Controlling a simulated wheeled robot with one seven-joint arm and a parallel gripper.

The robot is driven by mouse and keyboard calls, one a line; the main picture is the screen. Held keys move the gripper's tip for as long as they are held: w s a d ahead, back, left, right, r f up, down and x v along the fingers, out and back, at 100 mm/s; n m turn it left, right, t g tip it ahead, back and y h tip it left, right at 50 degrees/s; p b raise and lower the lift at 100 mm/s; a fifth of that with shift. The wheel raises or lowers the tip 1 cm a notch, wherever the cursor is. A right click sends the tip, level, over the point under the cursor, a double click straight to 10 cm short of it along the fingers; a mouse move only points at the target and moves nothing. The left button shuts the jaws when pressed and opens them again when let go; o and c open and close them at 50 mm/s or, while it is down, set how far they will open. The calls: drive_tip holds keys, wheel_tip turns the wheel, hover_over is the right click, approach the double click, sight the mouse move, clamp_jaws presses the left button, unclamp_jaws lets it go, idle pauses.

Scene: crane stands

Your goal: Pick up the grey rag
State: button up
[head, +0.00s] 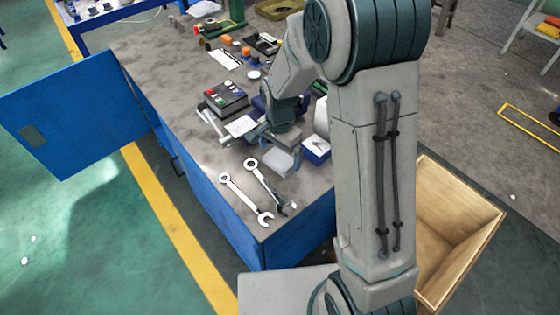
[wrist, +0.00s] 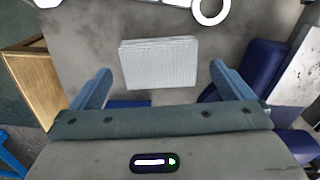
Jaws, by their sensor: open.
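The grey rag (wrist: 158,63) is a light grey, flat, square folded cloth with a fine weave. It lies on the workbench, and in the head view it shows (head: 279,161) just in front of my gripper. My gripper (wrist: 160,72) is open, with one blue finger to each side of the rag in the wrist view and clear gaps between. Nothing is held. In the head view my gripper (head: 281,140) points down at the bench near the rag; its fingers are partly hidden by my wrist. I cannot tell its exact height above the bench.
Two wrenches (head: 247,198) lie near the bench's front corner. A blue box (head: 316,150) stands right of the rag. A control box with buttons (head: 226,99) is behind left. A wooden crate (head: 485,240) sits on the floor beside the bench. An open blue cabinet door (head: 75,115) sticks out left.

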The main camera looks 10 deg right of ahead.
sight(280, 158)
drive_tip(key=shift+f, duration=0.8)
drive_tip(key=c, duration=0.9)
drive_tip(key=shift+r, duration=0.15)
wheel_tip(280, 158, up, 10)
drive_tip(key=shift+p, duration=0.35)
drive_tip(key=shift+o, duration=0.9)
drive_tip(key=shift+c, duration=0.5)
